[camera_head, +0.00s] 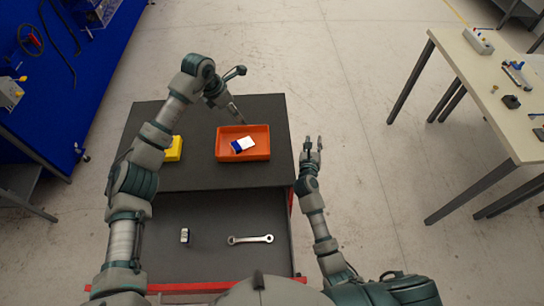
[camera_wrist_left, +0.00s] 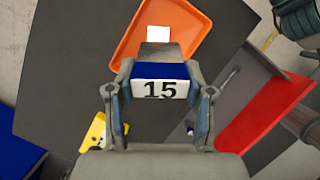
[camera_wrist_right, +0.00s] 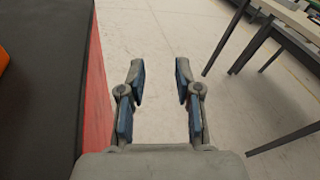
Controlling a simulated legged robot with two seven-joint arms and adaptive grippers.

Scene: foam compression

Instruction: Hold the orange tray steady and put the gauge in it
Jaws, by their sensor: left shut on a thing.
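The orange tray (camera_head: 231,157) lies on the dark top of the bench, and its near part shows in the left wrist view (camera_wrist_left: 128,50). My left gripper (camera_head: 236,113) is at the far side of the tray in the head view. In the left wrist view, my left gripper (camera_wrist_left: 158,74) is shut on the gauge (camera_wrist_left: 160,89), a blue and white block marked 15. A blue and white block (camera_head: 243,145) shows over the tray's inside; whether it touches the floor is unclear. My right gripper (camera_head: 312,150) is open and empty, right of the bench, as its wrist view (camera_wrist_right: 160,80) shows.
A yellow object (camera_head: 174,150) sits left of the tray, partly behind my left arm. The lower dark surface holds a wrench (camera_head: 250,239) and a small block (camera_head: 185,236). A pale table (camera_head: 490,80) stands at right. Clear floor lies between it and the bench.

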